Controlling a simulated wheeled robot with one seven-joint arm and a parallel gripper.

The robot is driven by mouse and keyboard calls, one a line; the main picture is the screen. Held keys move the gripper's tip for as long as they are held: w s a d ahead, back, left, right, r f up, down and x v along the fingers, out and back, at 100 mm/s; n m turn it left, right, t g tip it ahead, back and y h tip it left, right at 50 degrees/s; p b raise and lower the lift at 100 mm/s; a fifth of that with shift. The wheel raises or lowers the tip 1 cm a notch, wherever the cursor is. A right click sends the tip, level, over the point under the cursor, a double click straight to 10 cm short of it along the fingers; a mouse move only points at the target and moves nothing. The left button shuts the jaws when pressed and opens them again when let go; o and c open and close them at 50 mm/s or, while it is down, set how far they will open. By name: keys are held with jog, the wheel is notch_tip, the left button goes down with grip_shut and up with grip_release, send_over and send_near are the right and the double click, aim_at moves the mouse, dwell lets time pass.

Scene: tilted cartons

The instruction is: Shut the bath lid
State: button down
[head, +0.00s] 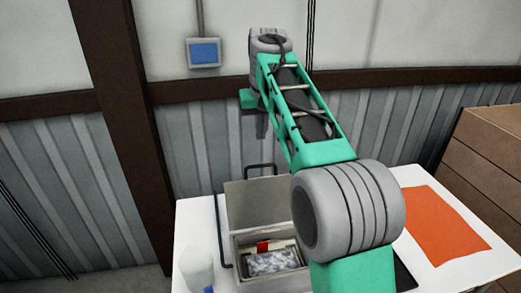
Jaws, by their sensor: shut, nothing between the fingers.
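The bath is a beige-grey box (238,272) on the white table, partly behind my arm. Its lid (252,205) seems to stand open and upright at the back of the box. A dark bar handle (260,168) shows above the lid's top edge. Inside the box lie a grey speckled item and a red-and-white piece. My gripper (262,137) points down, shut and empty, above the handle in the picture and apart from it. My arm hides the right side of the box.
A pale cup (199,268) with a blue patch stands at the table's left. An orange mat (442,222) lies on the right of the white table (190,215). Brown cartons (490,155) stand at far right. A ribbed wall is behind.

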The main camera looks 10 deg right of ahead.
notch_tip(320, 180, down, 9)
jog(key=b, duration=0.5)
jog(key=shift+b, duration=0.3)
jog(key=shift+r, duration=0.15)
jog(key=shift+b, duration=0.3)
